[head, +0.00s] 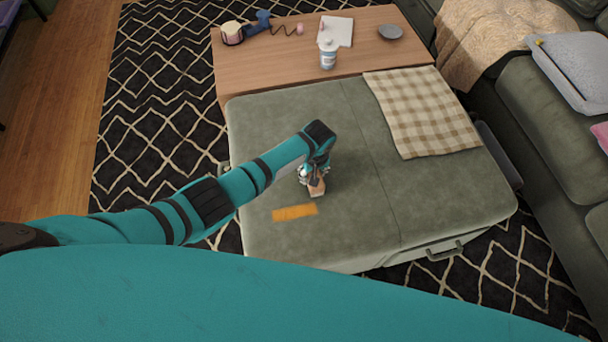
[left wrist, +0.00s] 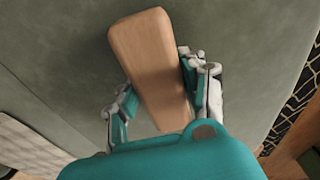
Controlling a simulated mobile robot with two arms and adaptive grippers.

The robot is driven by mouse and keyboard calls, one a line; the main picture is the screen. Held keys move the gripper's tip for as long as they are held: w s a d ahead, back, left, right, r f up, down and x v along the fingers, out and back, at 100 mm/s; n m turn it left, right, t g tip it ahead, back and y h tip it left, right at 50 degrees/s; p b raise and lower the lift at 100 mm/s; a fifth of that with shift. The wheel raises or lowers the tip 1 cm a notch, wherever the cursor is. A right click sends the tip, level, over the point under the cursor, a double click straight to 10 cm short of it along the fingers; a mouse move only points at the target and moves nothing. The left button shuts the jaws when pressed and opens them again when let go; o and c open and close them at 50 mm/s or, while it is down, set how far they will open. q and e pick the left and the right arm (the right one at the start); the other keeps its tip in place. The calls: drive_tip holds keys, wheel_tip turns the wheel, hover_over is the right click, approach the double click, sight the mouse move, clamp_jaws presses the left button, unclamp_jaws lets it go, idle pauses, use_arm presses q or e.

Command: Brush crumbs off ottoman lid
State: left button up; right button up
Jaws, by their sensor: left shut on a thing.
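The ottoman lid (head: 430,205) is a grey-green padded surface with a seam across it. My left gripper (head: 313,178) is over the left half of the lid, shut on a wooden brush (head: 317,188). In the left wrist view the brush's pale wooden back (left wrist: 150,65) sits between the fingers (left wrist: 158,100), low over the lid or touching it; I cannot tell which. Its underside and any bristles are hidden. A flat orange patch (head: 295,212) lies on the lid just nearer than the brush; single crumbs cannot be made out. My right gripper is not in view.
A checked cloth (head: 422,112) covers the lid's far right corner. A wooden table (head: 280,68) behind holds a bottle (head: 327,54), a mug (head: 232,33), paper (head: 338,30) and a grey dish (head: 390,32). A green sofa (head: 550,130) stands right. The lid's near right is clear.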

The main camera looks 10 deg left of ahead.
use_arm(q)
drive_tip(key=shift+w+d+f, duration=0.1)
drive_tip(key=shift+d, duration=0.35)
